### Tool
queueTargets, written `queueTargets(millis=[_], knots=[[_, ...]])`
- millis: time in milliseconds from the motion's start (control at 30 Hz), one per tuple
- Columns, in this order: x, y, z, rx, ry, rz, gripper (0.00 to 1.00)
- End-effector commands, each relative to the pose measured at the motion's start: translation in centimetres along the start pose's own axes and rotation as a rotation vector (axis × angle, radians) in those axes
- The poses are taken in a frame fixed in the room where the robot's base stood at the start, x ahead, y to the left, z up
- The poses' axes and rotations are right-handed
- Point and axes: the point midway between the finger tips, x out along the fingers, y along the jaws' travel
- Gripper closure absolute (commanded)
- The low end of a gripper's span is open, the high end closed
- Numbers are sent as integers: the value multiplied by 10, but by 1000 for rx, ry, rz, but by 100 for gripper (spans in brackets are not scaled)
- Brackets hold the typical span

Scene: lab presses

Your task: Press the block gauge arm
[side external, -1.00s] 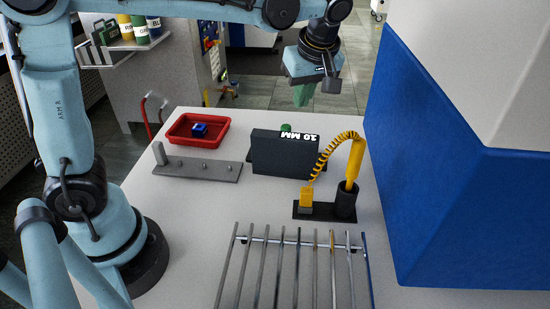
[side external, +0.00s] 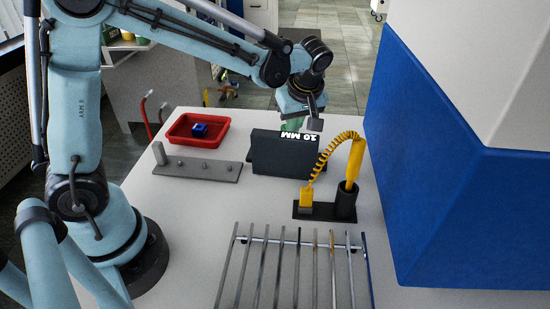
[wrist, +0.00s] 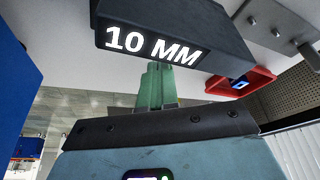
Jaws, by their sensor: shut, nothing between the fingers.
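The block gauge (side external: 278,158) is a dark grey box with a white "10 MM" label on its top, standing near the middle of the table. In the wrist view its labelled part (wrist: 180,20) fills the top. My gripper (side external: 291,127) is at the far side of the block, by its top edge. Its green fingers are together and empty, and the block partly hides them. In the wrist view the fingertips (wrist: 157,66) overlap the labelled edge; I cannot tell whether they touch it. I cannot clearly make out a separate gauge arm.
A red tray (side external: 180,140) with a blue block (side external: 200,130) stands left of the gauge. A grey pegged plate (side external: 200,170) lies in front of it. A yellow tool (side external: 354,160) with a coiled cord stands in a black holder right of the gauge. A metal rod rack (side external: 297,243) is nearest.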

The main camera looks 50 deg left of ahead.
Motion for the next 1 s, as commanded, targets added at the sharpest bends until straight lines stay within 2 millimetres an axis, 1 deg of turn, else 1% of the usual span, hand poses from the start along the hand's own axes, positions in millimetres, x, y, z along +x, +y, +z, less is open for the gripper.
queueTargets(millis=[133,467,1000], knots=[[4,0,0,0,0,0,100],[4,0,0,-3,0,-1,100],[5,2,-5,-85,0,-32,100]])
